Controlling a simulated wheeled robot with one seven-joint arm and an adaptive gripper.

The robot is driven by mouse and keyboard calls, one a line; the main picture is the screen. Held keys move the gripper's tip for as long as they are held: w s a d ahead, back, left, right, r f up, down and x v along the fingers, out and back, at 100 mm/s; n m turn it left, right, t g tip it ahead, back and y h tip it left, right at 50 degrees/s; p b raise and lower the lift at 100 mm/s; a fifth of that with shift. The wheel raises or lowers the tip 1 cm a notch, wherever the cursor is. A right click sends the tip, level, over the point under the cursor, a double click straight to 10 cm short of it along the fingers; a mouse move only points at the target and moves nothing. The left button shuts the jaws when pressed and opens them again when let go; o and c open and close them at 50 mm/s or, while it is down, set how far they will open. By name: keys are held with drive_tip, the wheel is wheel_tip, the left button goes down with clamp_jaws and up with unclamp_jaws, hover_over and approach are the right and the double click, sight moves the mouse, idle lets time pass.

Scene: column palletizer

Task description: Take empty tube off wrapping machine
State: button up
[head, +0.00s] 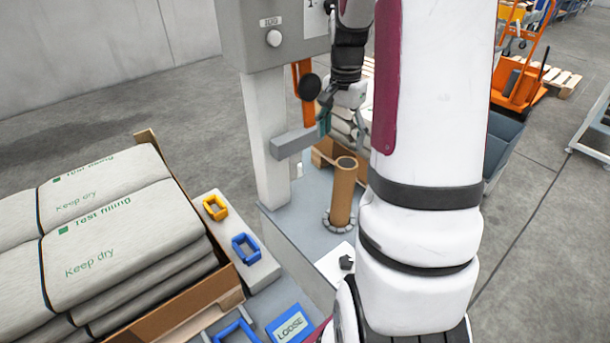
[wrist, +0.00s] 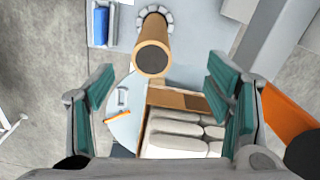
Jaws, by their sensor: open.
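The empty tube (head: 343,190) is a brown cardboard cylinder. It stands upright on a round grey holder (head: 340,222) on the wrapping machine's light grey deck (head: 285,225). In the wrist view the tube (wrist: 152,52) points toward the camera, its dark open end in the upper middle. My gripper (wrist: 165,90) is open, its teal-padded fingers wide apart on either side, with nothing between the pads. In the head view my gripper (head: 340,122) is above and beyond the tube, apart from it, partly hidden by my arm.
The machine's grey column (head: 265,140) with a side bar (head: 293,143) and an orange upright (head: 303,95) stands close to my gripper. Stacked sacks (head: 110,225) fill a pallet box at left. More sacks (wrist: 180,135) lie in a box below my gripper.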

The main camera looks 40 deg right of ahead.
sight(343, 163)
drive_tip(key=shift+m, duration=0.3)
drive_tip(key=f, duration=0.3)
drive_tip(key=d+f+b, duration=0.1)
drive_tip(key=f, duration=0.5)
drive_tip(key=shift+s+d+f+b, duration=0.15)
drive_tip(key=shift+s+d+b, duration=0.05)
drive_tip(key=shift+d+b, duration=0.1)
drive_tip(key=shift+s+d+f+b, duration=0.15)
drive_tip(key=shift+f+b, duration=0.1)
drive_tip(key=shift+f, duration=0.75)
drive_tip(key=shift+s+a+f+b, duration=0.1)
drive_tip(key=shift+f+b, duration=0.1)
drive_tip(key=shift+f, duration=0.8)
drive_tip(key=shift+s+d+f+b, duration=0.15)
drive_tip(key=shift+f+b, duration=0.1)
drive_tip(key=shift+f, duration=0.75)
drive_tip(key=shift+a, duration=0.1)
drive_tip(key=c, duration=1.6)
